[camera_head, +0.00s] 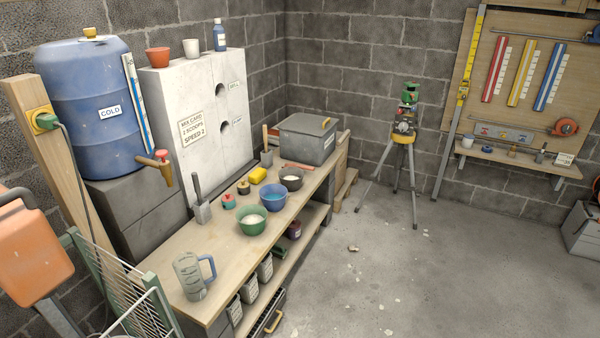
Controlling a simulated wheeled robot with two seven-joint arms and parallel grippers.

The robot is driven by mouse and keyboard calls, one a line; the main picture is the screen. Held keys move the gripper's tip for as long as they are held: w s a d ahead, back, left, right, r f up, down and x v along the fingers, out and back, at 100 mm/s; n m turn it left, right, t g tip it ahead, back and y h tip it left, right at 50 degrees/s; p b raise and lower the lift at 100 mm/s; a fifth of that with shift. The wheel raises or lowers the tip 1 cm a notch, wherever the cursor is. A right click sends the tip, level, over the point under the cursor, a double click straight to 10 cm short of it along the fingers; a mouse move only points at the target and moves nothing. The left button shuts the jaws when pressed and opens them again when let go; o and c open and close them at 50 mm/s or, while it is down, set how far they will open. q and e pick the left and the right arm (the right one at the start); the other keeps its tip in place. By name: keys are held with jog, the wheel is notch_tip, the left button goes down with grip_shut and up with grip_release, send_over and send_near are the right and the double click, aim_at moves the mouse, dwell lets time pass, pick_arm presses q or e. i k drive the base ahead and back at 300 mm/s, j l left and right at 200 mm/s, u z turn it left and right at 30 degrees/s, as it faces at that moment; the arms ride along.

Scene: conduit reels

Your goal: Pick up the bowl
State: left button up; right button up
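Three bowls stand in a row on the wooden workbench (165,262). The nearest is a green bowl (251,229) with pale contents. Behind it is a blue bowl (273,203) with blue contents. All three are upright, and the frames do not show which one the task means. Neither of my grippers is in view.
A clear mug with a blue handle (190,280) stands at the bench's near end. A blue barrel (85,130) stands left; floor at right is mostly clear.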

aim_at(291, 180)
jog(key=i+l, duration=0.25)
jog(key=u, duration=3.7)
jog(key=z, duration=3.7)
jog(key=i+u, duration=0.15)
jog(key=u, duration=0.6)
